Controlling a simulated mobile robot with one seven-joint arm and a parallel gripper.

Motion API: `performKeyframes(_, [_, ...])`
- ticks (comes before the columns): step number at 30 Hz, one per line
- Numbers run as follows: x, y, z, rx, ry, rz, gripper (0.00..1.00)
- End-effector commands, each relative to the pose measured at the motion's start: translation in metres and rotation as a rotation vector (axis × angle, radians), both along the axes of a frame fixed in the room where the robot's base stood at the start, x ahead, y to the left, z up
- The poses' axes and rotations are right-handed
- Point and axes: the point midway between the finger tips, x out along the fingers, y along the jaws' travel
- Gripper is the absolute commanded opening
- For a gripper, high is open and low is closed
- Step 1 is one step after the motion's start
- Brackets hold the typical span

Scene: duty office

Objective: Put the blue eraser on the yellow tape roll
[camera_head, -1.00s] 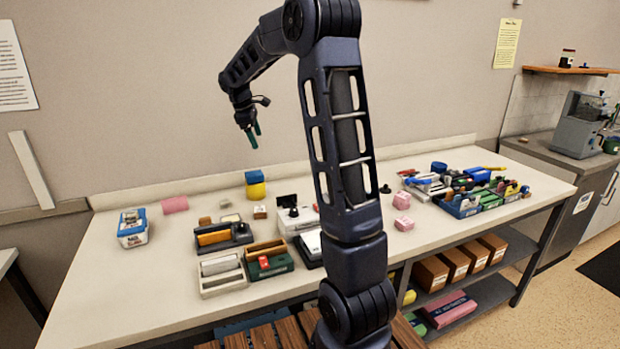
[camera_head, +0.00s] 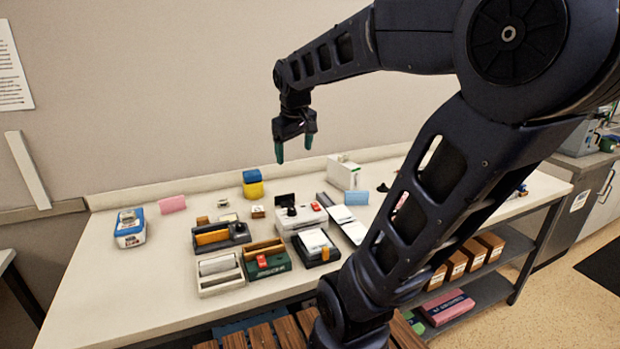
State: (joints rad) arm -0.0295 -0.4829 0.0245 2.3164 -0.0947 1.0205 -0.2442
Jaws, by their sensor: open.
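The blue eraser (camera_head: 251,175) rests on top of the yellow tape roll (camera_head: 253,189) near the back edge of the table, left of the middle. The two are stacked and touching. My gripper (camera_head: 294,150) is open and empty, with its green fingertips pointing down. In the picture it is above and to the right of the stack, clear of it. Nothing hides the eraser or the roll.
The white table (camera_head: 120,280) holds a blue-and-white tub (camera_head: 130,229), a pink block (camera_head: 172,204), a dark tray (camera_head: 222,238) and a white box (camera_head: 343,173). My arm hides much of the table's right side. The front left is bare.

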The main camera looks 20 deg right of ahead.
Motion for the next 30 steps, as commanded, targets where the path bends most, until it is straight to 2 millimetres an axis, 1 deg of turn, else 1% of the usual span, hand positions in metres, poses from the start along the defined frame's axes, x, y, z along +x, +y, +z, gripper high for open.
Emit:
performKeyframes(1, [-0.016,-0.002,-0.003,0.022,-0.019,-0.037,0.8])
performKeyframes(6, [-0.06,-0.003,-0.02,0.099,-0.07,-0.163,0.8])
performKeyframes(9, [-0.079,-0.003,-0.029,0.137,-0.092,-0.223,0.8])
performKeyframes(12, [-0.092,-0.003,-0.037,0.166,-0.109,-0.266,0.8])
performKeyframes(17, [-0.101,-0.003,-0.043,0.187,-0.118,-0.298,0.8])
performKeyframes(30, [-0.101,-0.003,-0.043,0.189,-0.119,-0.299,0.8])
